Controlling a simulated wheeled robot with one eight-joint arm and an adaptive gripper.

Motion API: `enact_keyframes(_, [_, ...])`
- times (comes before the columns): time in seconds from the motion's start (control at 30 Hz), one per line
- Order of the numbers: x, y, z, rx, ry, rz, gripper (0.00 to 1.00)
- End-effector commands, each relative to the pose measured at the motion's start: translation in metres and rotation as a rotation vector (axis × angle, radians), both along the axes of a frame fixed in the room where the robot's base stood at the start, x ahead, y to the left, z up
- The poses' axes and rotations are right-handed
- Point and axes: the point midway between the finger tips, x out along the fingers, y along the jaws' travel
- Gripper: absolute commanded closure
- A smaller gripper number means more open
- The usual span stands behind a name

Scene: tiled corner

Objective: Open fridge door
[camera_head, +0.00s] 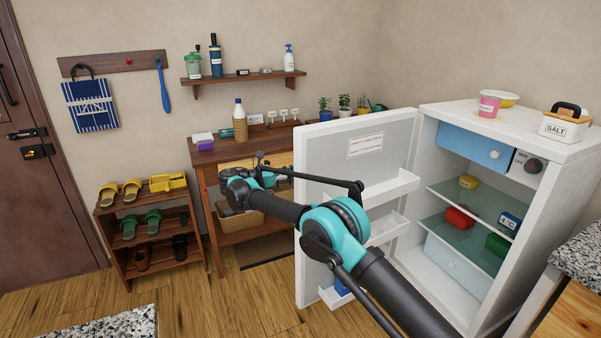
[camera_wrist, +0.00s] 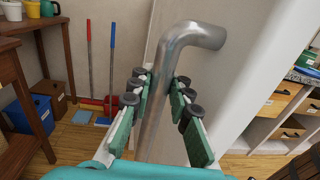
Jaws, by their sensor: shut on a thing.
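The white fridge (camera_head: 455,112) stands at the right in the head view, with its interior shelves exposed. Its door (camera_head: 330,150) is swung wide open to the left, the inner face with its door bins showing. My gripper (camera_wrist: 162,80) is shut on the grey metal door handle (camera_wrist: 196,34) in the wrist view, with green-padded fingers on both sides of the bar. In the head view my arm crosses in front of the door, and the handle and fingertips are hidden from there.
A wooden side table (camera_head: 207,172) stands behind the door, with a shoe rack (camera_head: 125,215) to its left. A stone-topped counter (camera_head: 585,250) is at the right edge. Wooden floor (camera_head: 235,310) is clear in front of the rack.

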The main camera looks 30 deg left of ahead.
Motion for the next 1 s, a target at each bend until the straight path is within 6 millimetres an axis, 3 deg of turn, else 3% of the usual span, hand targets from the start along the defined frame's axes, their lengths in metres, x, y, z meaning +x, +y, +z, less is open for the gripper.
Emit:
enact_keyframes(0.57, [-0.0014, 0.0034, 0.0009, -0.001, -0.001, -0.011, 1.0])
enact_keyframes(0.6, [-0.0014, 0.0034, 0.0009, -0.001, -0.001, -0.011, 0.82])
enact_keyframes(0.77, [-0.0008, 0.0029, 0.0006, -0.001, -0.001, -0.012, 0.62])
enact_keyframes(1.0, [0.0001, 0.0022, 0.0003, -0.001, -0.001, -0.013, 0.61])
